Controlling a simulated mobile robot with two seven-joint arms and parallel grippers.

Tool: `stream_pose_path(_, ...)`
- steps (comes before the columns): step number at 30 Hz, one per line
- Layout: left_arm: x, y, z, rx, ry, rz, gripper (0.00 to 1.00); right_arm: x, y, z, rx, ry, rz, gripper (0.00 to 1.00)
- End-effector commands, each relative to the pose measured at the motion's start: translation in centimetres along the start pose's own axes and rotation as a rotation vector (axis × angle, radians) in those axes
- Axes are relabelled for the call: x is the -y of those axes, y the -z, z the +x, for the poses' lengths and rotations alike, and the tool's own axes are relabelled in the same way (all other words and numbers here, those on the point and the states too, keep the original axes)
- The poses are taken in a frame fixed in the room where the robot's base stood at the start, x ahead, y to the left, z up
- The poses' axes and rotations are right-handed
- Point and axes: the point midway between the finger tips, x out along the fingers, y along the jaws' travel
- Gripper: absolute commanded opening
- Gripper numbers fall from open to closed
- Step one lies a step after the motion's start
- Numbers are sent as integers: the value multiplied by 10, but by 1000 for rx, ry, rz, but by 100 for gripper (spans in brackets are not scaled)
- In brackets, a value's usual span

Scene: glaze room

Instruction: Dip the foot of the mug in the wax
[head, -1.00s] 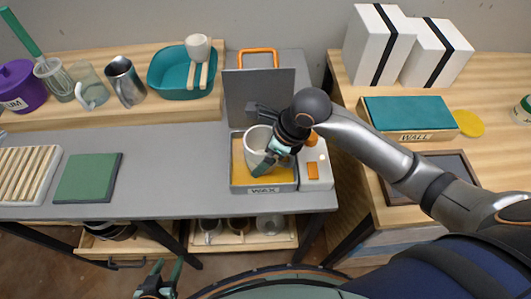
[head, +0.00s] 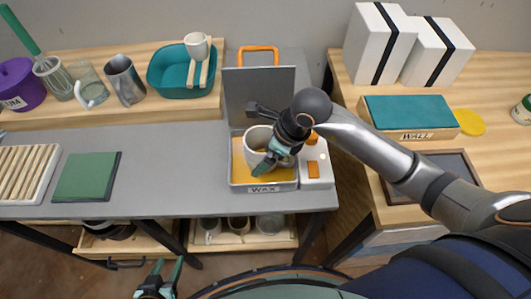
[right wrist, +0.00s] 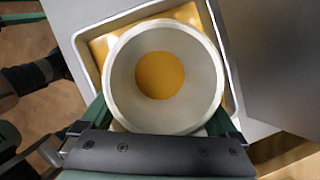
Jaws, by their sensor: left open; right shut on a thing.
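The white mug (head: 257,145) is in my right gripper (head: 268,158), which is shut on it. It is over the open wax tray (head: 235,181), inside the tray's outline, with its mouth up. The yellow wax (head: 238,165) shows around it. The right wrist view looks down into the mug (right wrist: 118,72), with a yellow-orange disc at the bottom of its inside; wax (right wrist: 100,45) shows beside it. The mug's foot is hidden, so I cannot tell whether it touches the wax. My left gripper (head: 167,269) is open and empty, low in front of the table.
The tray's grey lid (head: 245,90) stands open behind. A control box (head: 320,172) adjoins the tray on the right. A green mat (head: 85,177) and slatted rack (head: 22,172) lie at left. The table between mat and tray is clear. A shelf behind holds jugs and a teal basin (head: 170,78).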

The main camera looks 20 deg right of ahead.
Motion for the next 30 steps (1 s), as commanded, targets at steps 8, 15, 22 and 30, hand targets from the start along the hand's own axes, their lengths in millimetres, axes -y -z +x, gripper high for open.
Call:
stream_pose_path(8, 0, 0, 0, 0, 0, 0, 50, -1, 2, 1, -6, -3, 0, 9)
stream_pose_path(15, 0, 0, 0, 1, 0, 0, 50, -1, 2, 1, -7, -3, 0, 9)
stream_pose_path(22, 0, 5, -5, 1, 0, 0, 50, -1, -3, -8, -5, -2, 0, 9)
stream_pose_path(30, -1, 12, -12, 1, 0, 0, 50, 0, -9, -22, -2, -1, -2, 9)
